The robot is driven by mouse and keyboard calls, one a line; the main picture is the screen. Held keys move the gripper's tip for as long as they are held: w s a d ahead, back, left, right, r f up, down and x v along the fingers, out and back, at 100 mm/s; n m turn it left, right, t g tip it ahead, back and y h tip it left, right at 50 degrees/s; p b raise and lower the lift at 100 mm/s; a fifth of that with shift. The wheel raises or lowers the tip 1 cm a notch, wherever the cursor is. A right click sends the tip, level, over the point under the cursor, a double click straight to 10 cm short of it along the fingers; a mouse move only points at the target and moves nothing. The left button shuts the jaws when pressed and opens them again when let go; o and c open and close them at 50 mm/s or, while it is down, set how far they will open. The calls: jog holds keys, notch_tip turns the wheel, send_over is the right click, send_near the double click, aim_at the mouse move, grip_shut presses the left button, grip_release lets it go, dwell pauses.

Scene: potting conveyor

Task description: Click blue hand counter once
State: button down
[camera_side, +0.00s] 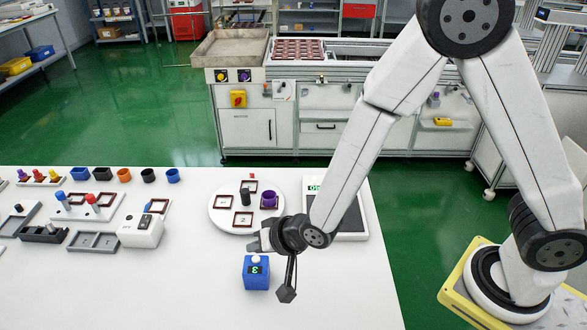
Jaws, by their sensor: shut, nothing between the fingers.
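The blue hand counter (256,274) stands on the white table, near the front middle. It has a pale round button (256,259) on top and a dark display with a green digit that looks like 3. My gripper (256,243) is shut and empty. In the picture it lies just above and behind the counter's button. I cannot tell the exact height gap between them, but no contact shows.
A white round turntable (224,221) with square trays, a purple pot (269,199) and a dark cylinder stands behind my gripper. A scale (348,228) with a green display is partly behind my arm. Racks, pots and a white device (141,231) stand left. The front table is clear.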

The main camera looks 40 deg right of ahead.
aim_at(259, 262)
jog(key=shift+r, duration=2.05)
jog(key=shift+d, duration=0.1)
jog(key=s+d+r+n+g+h, duration=0.1)
jog(key=s+d, duration=0.4)
jog(key=d, duration=0.5)
jog(key=s+d+r+n+g+h, duration=0.2)
jog(key=s+d+g, duration=0.3)
jog(key=d, duration=0.5)
jog(key=shift+s+n, duration=0.15)
jog(key=shift+n, duration=0.75)
